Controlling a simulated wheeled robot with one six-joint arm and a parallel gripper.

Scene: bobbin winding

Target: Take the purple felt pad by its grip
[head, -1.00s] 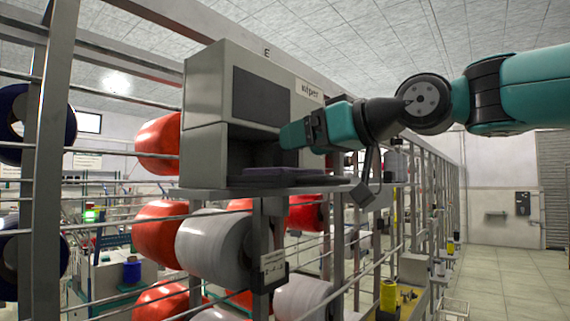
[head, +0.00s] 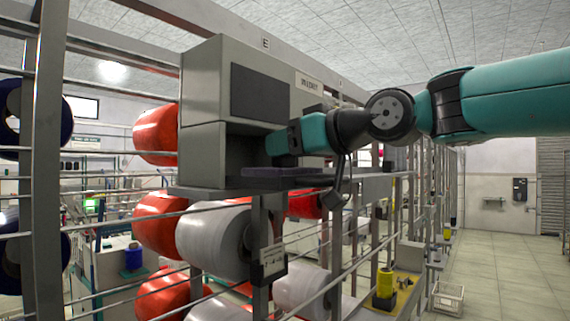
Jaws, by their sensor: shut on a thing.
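The purple felt pad (head: 288,172) is a dark, flat slab at the open lower bay of a grey box labelled as a wiper unit (head: 205,155). It lies low, at or just above the shelf; any gap is too small to tell. My gripper (head: 276,144), with teal fingers, is at the bay mouth just above the pad. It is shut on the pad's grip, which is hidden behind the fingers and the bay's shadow.
The box stands on a narrow shelf (head: 355,188) of a metal rack. Red spools (head: 157,222) and grey spools (head: 215,240) sit below, behind thin rails. An upright post (head: 45,150) stands at the left. The aisle floor (head: 490,270) is clear at the right.

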